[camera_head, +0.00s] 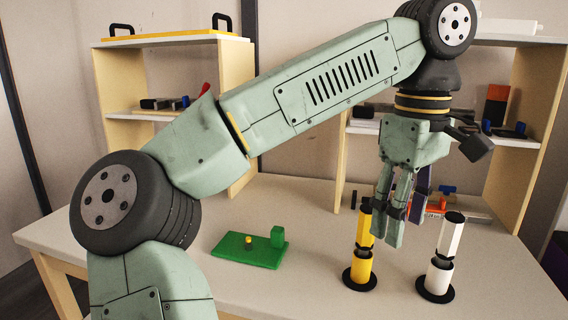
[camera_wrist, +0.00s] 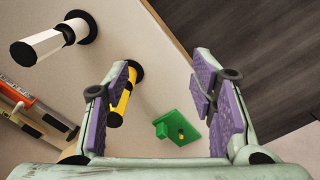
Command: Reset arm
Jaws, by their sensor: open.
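My gripper (camera_head: 390,222) points down above the table and is open. Its purple-padded fingers stand wide apart in the wrist view (camera_wrist: 163,105), with nothing held between them. In the wrist view, the yellow post (camera_wrist: 121,102) is partly hidden by the left finger. Both posts stand upright in round black bases, with dark bands around them.
A green block fixture (camera_head: 250,250) with a small yellow knob lies on the table (camera_head: 310,290). Wooden shelves (camera_head: 108,80) with tools stand at the back left, and others (camera_head: 535,150) at the back right. An orange item (camera_head: 434,207) lies behind the posts. The front middle is clear.

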